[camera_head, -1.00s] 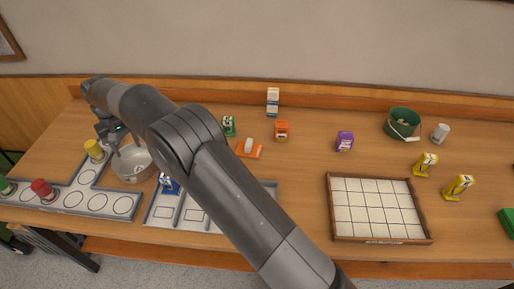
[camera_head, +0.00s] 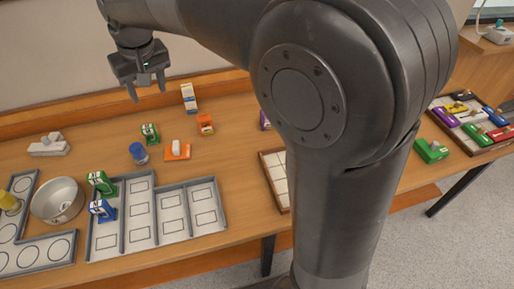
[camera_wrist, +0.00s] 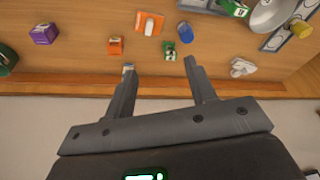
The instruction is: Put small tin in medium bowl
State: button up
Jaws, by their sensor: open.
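The round silver bowl (camera_head: 58,200) stands upright at the left, beside the circle-marked grey tray; it also shows at the top right of the wrist view (camera_wrist: 271,14). A short blue tin (camera_head: 139,153) stands loose on the table right of the bowl, and in the wrist view (camera_wrist: 184,31) it is beyond my fingers. A yellow tin (camera_head: 10,203) stands left of the bowl; it shows in the wrist view (camera_wrist: 301,28). I cannot tell by size which is the small tin. My gripper (camera_head: 148,93) is open and empty, raised near the back wall; its fingers (camera_wrist: 160,66) are apart.
An orange tray-like item (camera_head: 178,152), a green carton (camera_head: 150,133), an orange carton (camera_head: 206,124) and a tall white carton (camera_head: 189,97) stand behind. A white item (camera_head: 48,146) lies back left.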

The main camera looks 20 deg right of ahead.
jog(key=s+d+r+m+t, duration=0.1)
jog(key=s+d+m+t, duration=0.15)
jog(key=s+d, duration=1.1)
jog(key=s+d+f+m, duration=0.1)
jog(key=s+d+f, duration=0.1)
jog(key=s+d, duration=0.2)
jog(key=s+d+f+m+h, duration=0.1)
jog(key=s+d+f, duration=0.2)
jog(key=s+d, duration=0.2)
jog(key=shift+s+d+f, duration=0.15)
jog(key=shift+d+f, duration=0.1)
jog(key=shift+d, duration=0.2)
jog(key=shift+t, duration=0.25)
